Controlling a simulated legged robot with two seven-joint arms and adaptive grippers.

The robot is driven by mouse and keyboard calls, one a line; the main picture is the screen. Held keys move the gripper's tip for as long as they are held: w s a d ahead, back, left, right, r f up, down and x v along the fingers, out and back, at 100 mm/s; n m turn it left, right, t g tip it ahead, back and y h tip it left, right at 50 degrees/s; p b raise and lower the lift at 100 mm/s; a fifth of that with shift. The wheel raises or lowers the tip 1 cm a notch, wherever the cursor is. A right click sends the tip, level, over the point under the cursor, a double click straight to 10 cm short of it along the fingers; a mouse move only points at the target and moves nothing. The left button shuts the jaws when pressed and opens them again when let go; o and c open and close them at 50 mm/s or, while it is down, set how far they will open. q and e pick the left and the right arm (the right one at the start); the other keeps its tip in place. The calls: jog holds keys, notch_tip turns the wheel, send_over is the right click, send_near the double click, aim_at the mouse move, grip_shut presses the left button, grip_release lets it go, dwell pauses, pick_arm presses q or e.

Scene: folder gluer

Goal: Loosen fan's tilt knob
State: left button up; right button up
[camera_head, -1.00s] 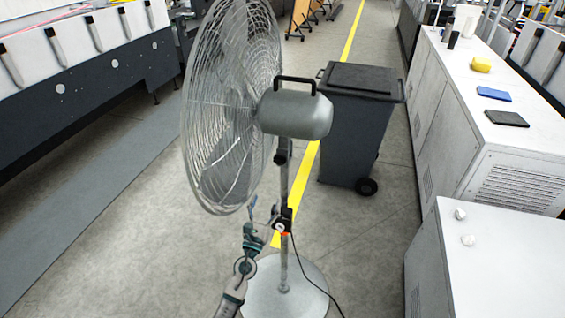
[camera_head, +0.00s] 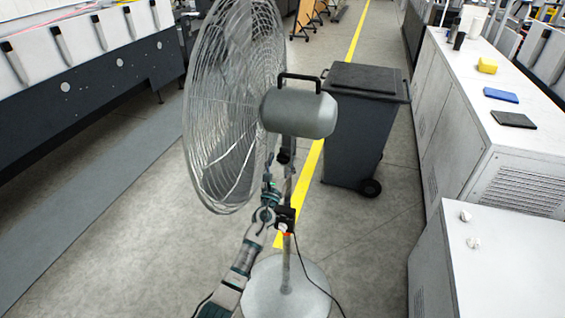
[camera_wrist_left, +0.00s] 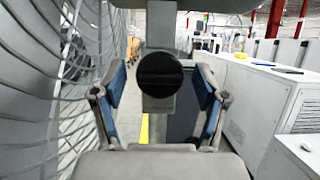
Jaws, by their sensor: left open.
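The grey pedestal fan (camera_head: 298,112) stands on a round base, its wire cage facing left. Its tilt knob (camera_wrist_left: 160,75) is a round black knob with a ridge across it, seen face-on in the left wrist view. The knob also shows small in the head view (camera_head: 284,156), just below the motor housing. My left gripper (camera_head: 270,178) is raised beside the pole, just below the knob. In the left wrist view its two blue-padded fingers (camera_wrist_left: 161,88) are open, one on each side of the knob, with gaps between. My right gripper is not in view.
The fan cage (camera_head: 225,110) is close on the left of my left gripper. A control box with an orange-red part (camera_head: 285,222) sits on the pole. A dark wheeled bin (camera_head: 358,135) stands behind the fan. White cabinets (camera_head: 500,150) line the right.

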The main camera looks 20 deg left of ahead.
pick_arm(q)
jog(key=c, duration=1.1)
jog(key=shift+c, duration=0.2)
